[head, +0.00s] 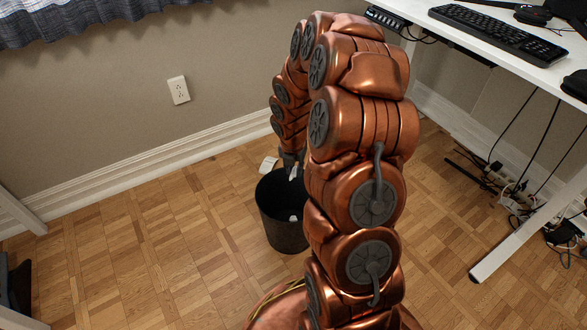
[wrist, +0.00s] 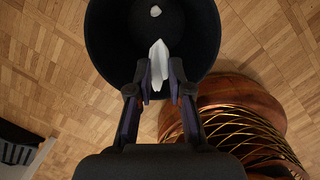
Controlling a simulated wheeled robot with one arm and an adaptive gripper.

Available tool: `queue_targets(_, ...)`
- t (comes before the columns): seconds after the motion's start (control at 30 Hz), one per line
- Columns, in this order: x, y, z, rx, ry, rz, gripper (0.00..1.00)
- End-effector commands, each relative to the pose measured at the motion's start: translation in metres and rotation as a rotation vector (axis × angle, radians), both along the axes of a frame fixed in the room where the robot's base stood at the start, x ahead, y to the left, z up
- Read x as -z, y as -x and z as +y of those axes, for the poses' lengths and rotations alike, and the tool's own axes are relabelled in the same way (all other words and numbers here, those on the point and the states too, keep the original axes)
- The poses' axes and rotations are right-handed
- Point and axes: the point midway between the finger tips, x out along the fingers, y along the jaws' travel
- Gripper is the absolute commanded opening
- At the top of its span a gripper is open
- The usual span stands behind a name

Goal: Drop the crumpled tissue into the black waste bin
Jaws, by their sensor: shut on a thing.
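The crumpled tissue (wrist: 158,62) is white and sits between the two fingers of my gripper (wrist: 159,82), which is shut on it. The black waste bin (head: 284,237) stands on the floor, and in the wrist view its dark round opening (wrist: 112,48) lies beneath the tissue and fingertips. In the head view my gripper (head: 291,160) is over the far part of the bin's rim, partly hidden by my arm, with a bit of white (head: 293,173) at its tip. The tissue's height above the rim is hard to tell.
A small white piece (wrist: 155,11) lies inside the bin. A white object (head: 268,165) is just behind the bin near the baseboard. A white desk (head: 480,45) with a keyboard (head: 498,33) stands at right, with cables and plugs below. Wooden floor (head: 150,240) left of the bin is clear.

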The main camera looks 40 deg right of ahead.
Motion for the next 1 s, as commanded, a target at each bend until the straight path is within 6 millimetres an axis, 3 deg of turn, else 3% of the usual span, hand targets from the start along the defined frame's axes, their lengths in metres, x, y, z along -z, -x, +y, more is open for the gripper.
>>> queue_targets(0.03,0.011,0.0,0.0,0.0,0.001,-0.001,0.05)
queue_targets(0.33,0.035,0.0,0.0,0.001,0.0,0.0,0.05)
queue_targets(0.77,0.039,0.0,0.0,0.001,-0.001,0.001,0.05)
queue_targets(0.8,0.039,0.0,0.0,0.002,0.0,0.0,0.22)
queue_targets(1.0,0.039,0.0,0.0,0.001,-0.001,0.001,0.43)
